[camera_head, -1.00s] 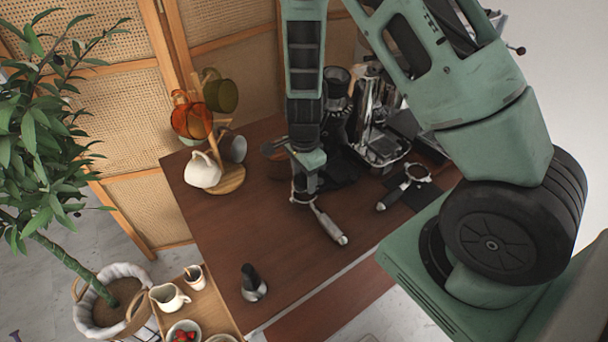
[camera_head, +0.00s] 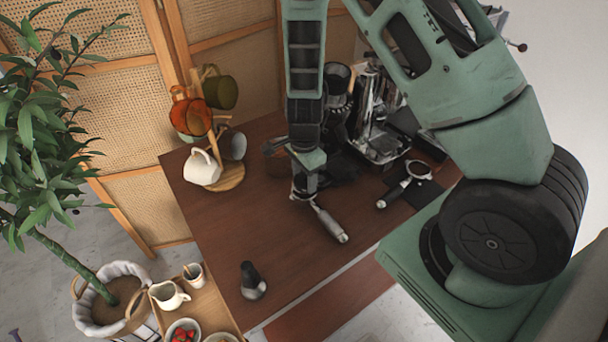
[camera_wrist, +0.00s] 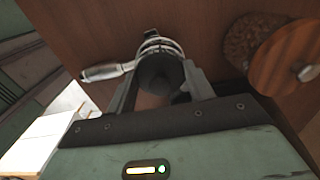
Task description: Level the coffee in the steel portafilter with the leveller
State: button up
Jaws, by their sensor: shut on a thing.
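The steel portafilter lies on the brown counter in the head view, its silver handle (camera_head: 330,222) pointing toward the front right. My gripper (camera_head: 305,187) is directly over its basket. In the wrist view, my gripper (camera_wrist: 162,88) is shut on a dark round piece, the leveller (camera_wrist: 158,72), between its fingers. The leveller is at the portafilter's basket (camera_wrist: 160,42), and the portafilter's handle (camera_wrist: 105,72) sticks out to the left. The leveller's underside and the coffee are hidden, so I cannot tell how deep it sits.
A second portafilter (camera_head: 418,170) lies right on a dark mat. A tamper-like tool (camera_head: 252,282) stands at the front left. The espresso machine (camera_head: 378,130) and grinder (camera_head: 338,88) are behind, the mug tree (camera_head: 228,180) at left. The front middle counter is clear.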

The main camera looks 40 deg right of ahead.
jog(key=shift+f+b, duration=0.35)
jog(key=shift+f, duration=0.55)
dwell(3.1)
